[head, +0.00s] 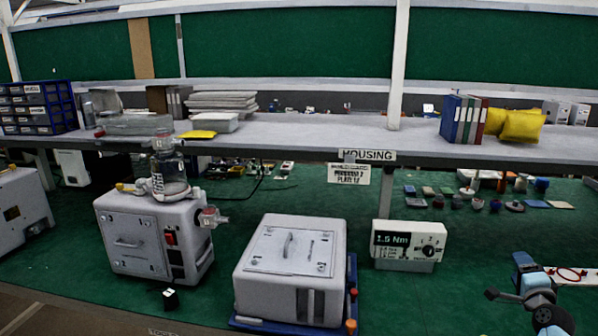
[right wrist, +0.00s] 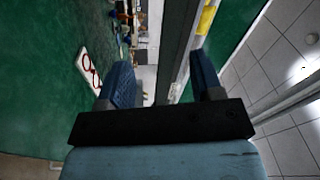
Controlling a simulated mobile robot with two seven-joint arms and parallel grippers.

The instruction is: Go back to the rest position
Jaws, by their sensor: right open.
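My right gripper (head: 526,272) is at the lower right of the head view, over the green mat and clear of the pumps. In the right wrist view my right gripper (right wrist: 162,80) has its two blue fingers apart, with nothing between them. My left gripper is not in view. A pale grey canister pump (head: 185,240) with a clear glass jar (head: 170,175) on top stands at the left. A second pale housing (head: 285,265) with a handle on its lid stands in a blue tray (head: 353,290) at the front middle.
A torque display box (head: 408,243) reading 1.5 Nm stands right of the housing. A white plate with a red ring (head: 570,275) lies beside my right gripper and also shows in the right wrist view (right wrist: 88,68). Several small parts (head: 477,203) lie behind. A raised shelf (head: 300,138) crosses the back.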

